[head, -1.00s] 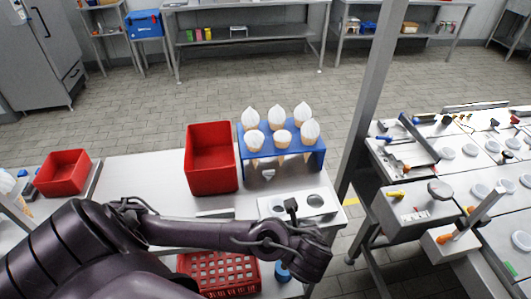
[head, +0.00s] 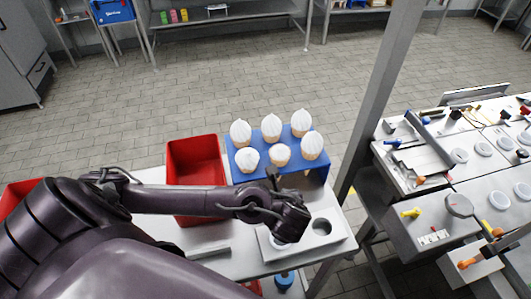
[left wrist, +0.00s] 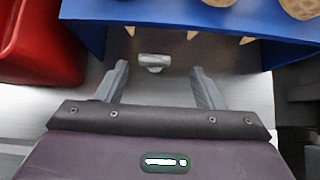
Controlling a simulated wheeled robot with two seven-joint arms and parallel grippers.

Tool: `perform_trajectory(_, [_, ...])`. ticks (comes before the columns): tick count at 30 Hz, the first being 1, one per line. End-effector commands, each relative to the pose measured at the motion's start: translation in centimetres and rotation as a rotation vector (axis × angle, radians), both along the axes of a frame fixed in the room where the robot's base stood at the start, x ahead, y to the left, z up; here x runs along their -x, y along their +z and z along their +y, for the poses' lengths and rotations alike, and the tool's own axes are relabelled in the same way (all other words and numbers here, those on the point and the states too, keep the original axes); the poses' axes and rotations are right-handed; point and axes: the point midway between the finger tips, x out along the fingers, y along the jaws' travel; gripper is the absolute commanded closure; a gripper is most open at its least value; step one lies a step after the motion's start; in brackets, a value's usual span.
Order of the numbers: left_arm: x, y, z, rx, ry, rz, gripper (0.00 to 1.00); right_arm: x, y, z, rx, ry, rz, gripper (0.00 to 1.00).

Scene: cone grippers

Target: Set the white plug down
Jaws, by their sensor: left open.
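The white plug (left wrist: 155,60) lies on the grey tabletop in the left wrist view, just in front of the blue stand (left wrist: 200,16). My left gripper (left wrist: 160,76) is open, with one finger on each side of the plug and a clear gap to it on both sides. The plug is not held. In the head view my left arm reaches across the table and hides the plug. My right gripper is in neither current view.
The blue stand holds several white-topped cones (head: 272,125). A red bin (head: 196,155) stands left of it. A pale plate with round holes (head: 340,232) lies near the table's right edge. A grey post (head: 375,110) rises on the right.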

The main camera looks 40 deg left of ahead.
Motion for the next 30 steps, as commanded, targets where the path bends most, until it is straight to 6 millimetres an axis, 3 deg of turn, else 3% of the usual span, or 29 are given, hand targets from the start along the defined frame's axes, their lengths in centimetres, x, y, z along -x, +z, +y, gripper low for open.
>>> perform_trajectory(6, [-1.1, -2.3, 2.3, -0.005, 0.002, 0.000, 0.38, -0.1, 0.4, 0.1, -0.001, 0.000, -0.002, 0.38])
perform_trajectory(17, [-1.7, -3.2, 2.9, 0.001, 0.001, 0.001, 0.38, -0.1, 0.3, 0.1, -0.002, -0.001, -0.002, 0.38])
perform_trajectory(28, [-1.7, -3.2, 2.9, 0.000, 0.001, 0.001, 0.84, -0.1, 0.3, 0.1, -0.002, -0.001, -0.002, 0.38])
perform_trajectory(30, [-1.7, -3.2, 2.9, 0.000, 0.001, 0.001, 0.86, -0.1, 0.3, 0.1, -0.002, -0.001, -0.002, 0.38])
